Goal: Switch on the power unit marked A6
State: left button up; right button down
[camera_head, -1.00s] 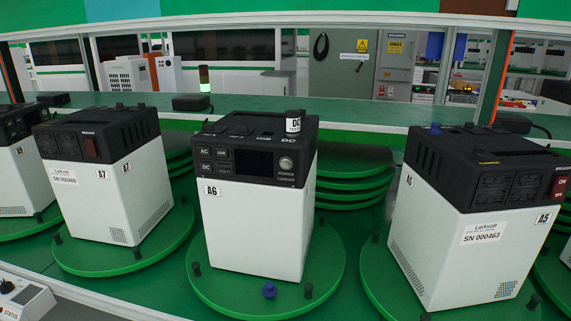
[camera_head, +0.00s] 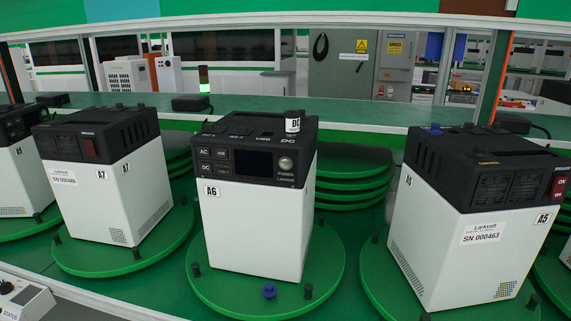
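The power unit marked A6 (camera_head: 250,232) stands upright on a round green turntable (camera_head: 214,285) in the middle of the view. It has a white body and a black top. Its front panel faces me, with AC and DC buttons at the left, a dark display (camera_head: 252,163), and a round knob or button labelled POWER (camera_head: 285,163) at the right. The display looks unlit. A small white DC tag (camera_head: 293,124) sits on its top right edge. Neither of my grippers is in view.
Unit A7 (camera_head: 95,200) stands on a turntable at the left, and unit A5 (camera_head: 450,245) on one at the right. Another unit shows at the far left edge. A blue knob (camera_head: 269,290) and dark pegs stand on A6's turntable. A control box (camera_head: 22,300) is at bottom left.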

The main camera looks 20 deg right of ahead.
aim_at(286, 163)
jog(key=u, duration=2.2)
jog(key=k, duration=0.8)
jog(key=z, duration=1)
